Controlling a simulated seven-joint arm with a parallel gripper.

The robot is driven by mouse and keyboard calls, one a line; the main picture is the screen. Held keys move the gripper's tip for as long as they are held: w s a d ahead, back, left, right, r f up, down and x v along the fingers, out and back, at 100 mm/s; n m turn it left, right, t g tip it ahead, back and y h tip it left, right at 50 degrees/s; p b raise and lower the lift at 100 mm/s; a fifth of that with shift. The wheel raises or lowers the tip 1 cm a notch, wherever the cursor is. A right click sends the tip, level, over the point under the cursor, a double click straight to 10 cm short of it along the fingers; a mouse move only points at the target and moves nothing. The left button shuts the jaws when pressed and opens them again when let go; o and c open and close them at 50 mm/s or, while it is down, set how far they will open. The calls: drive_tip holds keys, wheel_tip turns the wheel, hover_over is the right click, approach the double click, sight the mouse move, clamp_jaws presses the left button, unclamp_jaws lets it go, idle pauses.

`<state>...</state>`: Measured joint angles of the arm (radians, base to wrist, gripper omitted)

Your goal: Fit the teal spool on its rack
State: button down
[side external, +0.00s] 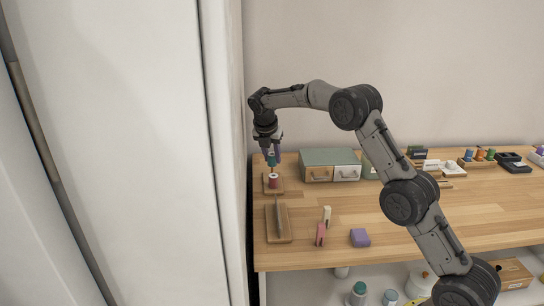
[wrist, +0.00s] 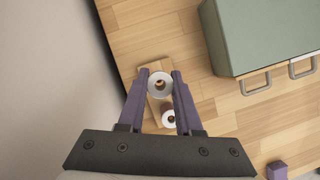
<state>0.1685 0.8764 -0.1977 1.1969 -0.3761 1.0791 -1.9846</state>
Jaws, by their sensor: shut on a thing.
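The teal spool (side external: 271,159) is between the fingers of my gripper (side external: 270,152), which is shut on it. In the wrist view its pale round top (wrist: 160,75) shows between the purple fingers (wrist: 160,84), with its centre hole facing the camera. The small wooden rack (side external: 267,190) lies below it, near the left end of the table. A red spool (side external: 273,181) stands on the rack's near part; its pale top (wrist: 169,119) also shows in the wrist view. The teal spool is over the rack's far part. I cannot tell whether it touches the rack or a peg.
A green box with drawers (side external: 331,157) stands just right of the rack. A wooden tray (side external: 286,226) lies nearer the front. Pink (side external: 320,235), cream (side external: 327,214) and purple (side external: 360,237) blocks sit nearby. A wall closes off the left side.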

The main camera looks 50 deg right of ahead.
sight(272, 164)
drive_tip(key=shift+f, duration=2.05)
idle(1.0)
drive_tip(key=shift+c, duration=0.2)
unclamp_jaws()
drive_tip(key=shift+r, duration=3.5)
